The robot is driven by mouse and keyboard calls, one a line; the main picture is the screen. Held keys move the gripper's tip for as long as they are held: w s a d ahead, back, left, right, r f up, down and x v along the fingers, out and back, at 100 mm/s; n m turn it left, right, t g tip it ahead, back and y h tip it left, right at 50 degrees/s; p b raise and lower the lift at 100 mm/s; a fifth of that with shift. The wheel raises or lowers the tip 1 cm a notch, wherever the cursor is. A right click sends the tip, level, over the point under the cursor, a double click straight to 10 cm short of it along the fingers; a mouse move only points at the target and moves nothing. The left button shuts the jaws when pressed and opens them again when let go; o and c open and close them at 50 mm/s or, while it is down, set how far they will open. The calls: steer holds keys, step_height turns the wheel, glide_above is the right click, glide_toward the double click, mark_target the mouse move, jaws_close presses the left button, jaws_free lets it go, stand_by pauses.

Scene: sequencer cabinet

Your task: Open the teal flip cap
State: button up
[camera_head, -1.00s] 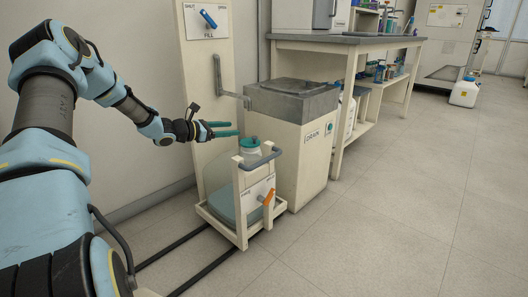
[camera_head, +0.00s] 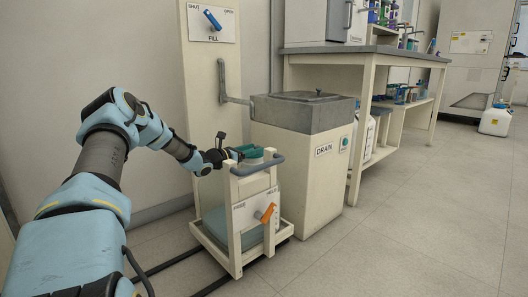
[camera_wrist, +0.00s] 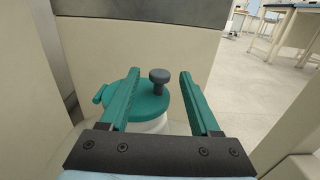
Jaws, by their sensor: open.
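The teal flip cap (camera_wrist: 150,108) sits closed on the white neck of a container, with a dark grey knob (camera_wrist: 159,80) standing up from its top and a hinge lug at its left. My gripper (camera_wrist: 161,76) is open, with one teal finger on each side of the knob; the left finger overlaps part of the cap in view. Neither finger appears to touch the knob. In the head view my gripper (camera_head: 253,152) is at the top of the container (camera_head: 212,205), and its fingers largely hide the cap.
The container stands in a cream frame (camera_head: 236,235) with a grey handle bar (camera_head: 258,166) and an orange lever (camera_head: 268,213). A drain cabinet (camera_head: 300,165) stands close behind to the right. A fill panel (camera_head: 211,22) is at the back. Open floor lies to the right.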

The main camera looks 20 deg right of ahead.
steer(key=b+x, duration=0.1)
steer(key=x, duration=0.3)
steer(key=shift+d+f, duration=0.15)
steer(key=shift+w+d+b, duration=0.3)
steer(key=shift+w+d, duration=0.05)
steer(key=shift+d, duration=0.2)
steer(key=shift+c, duration=0.2)
jaws_close()
stand_by(0.6)
